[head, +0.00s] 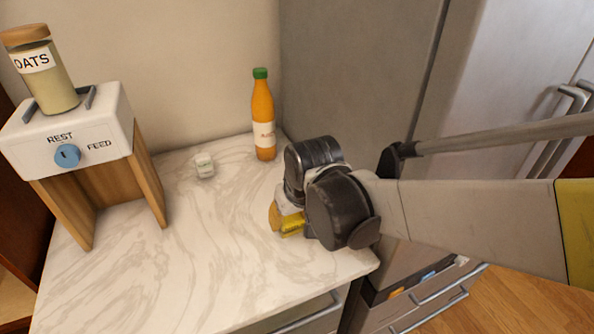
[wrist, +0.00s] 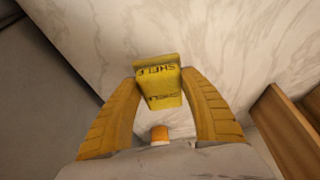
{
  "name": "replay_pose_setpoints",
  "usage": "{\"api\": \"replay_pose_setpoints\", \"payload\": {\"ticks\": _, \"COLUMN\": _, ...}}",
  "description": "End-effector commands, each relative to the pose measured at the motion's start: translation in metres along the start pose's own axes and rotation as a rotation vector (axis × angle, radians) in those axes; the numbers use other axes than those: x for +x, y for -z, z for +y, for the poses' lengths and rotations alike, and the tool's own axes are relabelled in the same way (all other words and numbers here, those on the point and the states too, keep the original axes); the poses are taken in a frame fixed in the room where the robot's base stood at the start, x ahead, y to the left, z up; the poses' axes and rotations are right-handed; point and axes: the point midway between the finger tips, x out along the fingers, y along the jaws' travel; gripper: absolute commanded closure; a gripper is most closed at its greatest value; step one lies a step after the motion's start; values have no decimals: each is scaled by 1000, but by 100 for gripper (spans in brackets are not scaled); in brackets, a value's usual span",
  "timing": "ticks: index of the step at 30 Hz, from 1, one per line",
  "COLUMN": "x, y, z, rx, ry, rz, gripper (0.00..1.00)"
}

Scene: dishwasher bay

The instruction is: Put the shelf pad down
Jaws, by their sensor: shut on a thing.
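The shelf pad is a small yellow block marked SHELF, seen in the wrist view (wrist: 158,88) and partly in the head view (head: 292,226). My gripper (wrist: 162,82) has its two yellow fingers shut on the pad's sides. In the head view my gripper (head: 287,219) points down at the right part of the marble counter (head: 190,270), and my dark wrist hides part of it and the pad. I cannot tell whether the pad's underside touches the counter.
An orange bottle with a green cap (head: 263,115) stands behind my gripper at the back wall. A small white item (head: 204,165) lies left of it. A REST/FEED dispenser (head: 70,140) with an oats jar (head: 42,70) stands at left. The counter's front middle is clear.

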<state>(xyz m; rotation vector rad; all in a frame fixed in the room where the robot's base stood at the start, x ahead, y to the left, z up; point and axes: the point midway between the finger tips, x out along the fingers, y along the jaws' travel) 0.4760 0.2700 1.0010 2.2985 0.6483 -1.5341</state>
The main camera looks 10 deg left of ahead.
Motion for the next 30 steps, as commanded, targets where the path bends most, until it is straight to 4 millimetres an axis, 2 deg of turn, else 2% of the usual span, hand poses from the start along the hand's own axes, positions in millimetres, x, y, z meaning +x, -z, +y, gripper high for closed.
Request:
{"api": "replay_pose_setpoints", "payload": {"ticks": 1, "x": 8, "y": -1, "z": -9, "rx": -3, "ry": 1, "rz": 0, "gripper": 74}}
{"api": "replay_pose_setpoints", "payload": {"ticks": 4, "x": 13, "y": -1, "z": -19, "rx": -1, "ry": 1, "rz": 0, "gripper": 74}}
{"api": "replay_pose_setpoints", "payload": {"ticks": 8, "x": 18, "y": -2, "z": -22, "rx": 1, "ry": 0, "rz": 1, "gripper": 74}}
{"api": "replay_pose_setpoints", "payload": {"ticks": 15, "x": 51, "y": -16, "z": -21, "rx": 1, "ry": 0, "rz": 1, "gripper": 74}}
{"api": "replay_pose_setpoints", "payload": {"ticks": 26, "x": 53, "y": -17, "z": -21, "rx": 1, "ry": 0, "rz": 1, "gripper": 74}}
{"api": "replay_pose_setpoints", "payload": {"ticks": 27, "x": 53, "y": -17, "z": -21, "rx": 1, "ry": 0, "rz": 1, "gripper": 40}}
{"api": "replay_pose_setpoints", "payload": {"ticks": 28, "x": 53, "y": -17, "z": -21, "rx": 1, "ry": 0, "rz": 1, "gripper": 31}}
{"api": "replay_pose_setpoints", "payload": {"ticks": 30, "x": 52, "y": -17, "z": -21, "rx": 1, "ry": 0, "rz": 1, "gripper": 29}}
